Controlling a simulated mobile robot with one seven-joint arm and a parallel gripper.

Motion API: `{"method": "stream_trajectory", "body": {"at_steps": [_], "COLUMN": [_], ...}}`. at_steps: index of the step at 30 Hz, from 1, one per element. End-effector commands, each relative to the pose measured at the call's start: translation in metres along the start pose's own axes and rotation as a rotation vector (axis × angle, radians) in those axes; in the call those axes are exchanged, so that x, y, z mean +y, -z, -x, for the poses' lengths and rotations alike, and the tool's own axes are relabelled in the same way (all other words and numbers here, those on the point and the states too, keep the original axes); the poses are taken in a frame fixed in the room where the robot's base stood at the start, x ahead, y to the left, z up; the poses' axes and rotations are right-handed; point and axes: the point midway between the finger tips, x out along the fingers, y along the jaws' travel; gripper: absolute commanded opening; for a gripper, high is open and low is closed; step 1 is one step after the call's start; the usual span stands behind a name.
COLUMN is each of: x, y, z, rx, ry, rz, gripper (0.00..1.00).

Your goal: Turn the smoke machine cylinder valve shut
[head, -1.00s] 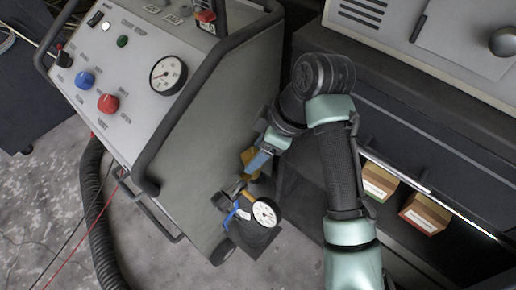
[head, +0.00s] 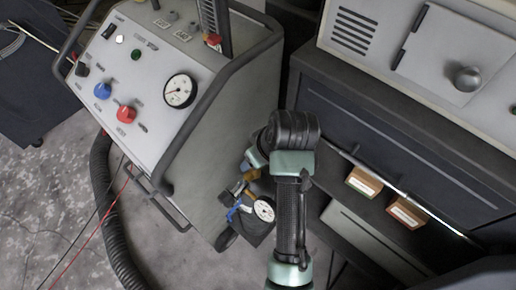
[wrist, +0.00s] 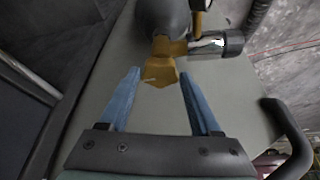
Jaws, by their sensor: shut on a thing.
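The smoke machine (head: 205,130) is a grey cabinet with a sloped control panel. At its lower right side sits a dark cylinder (head: 258,233) with a white round gauge (head: 264,210), a blue part (head: 235,209) and a brass valve (head: 250,175). In the wrist view the brass valve (wrist: 162,66) shows a faceted end between the tips of my gripper (wrist: 160,75). The blue fingers are spread by the valve's width and shut on it. A chrome and black fitting (wrist: 215,44) sticks out to the valve's right. In the head view my arm hides most of my gripper.
A grey bench unit (head: 400,150) with a shelf holding small boxes (head: 364,181) stands close on the right. The machine's dark tube rail (head: 215,85) runs near the arm. A black hose (head: 105,215) lies on the floor at left.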

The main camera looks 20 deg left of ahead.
Motion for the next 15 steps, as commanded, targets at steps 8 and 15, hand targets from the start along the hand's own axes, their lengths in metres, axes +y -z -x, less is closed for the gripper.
{"method": "stream_trajectory", "body": {"at_steps": [8, 15], "x": [-0.0020, -0.0016], "y": [0.0010, 0.0006], "z": [0.0022, 0.0008], "rx": [0.000, 0.001], "ry": [-0.046, -0.063], "rz": [-0.115, -0.150], "gripper": [0.09, 0.09]}}
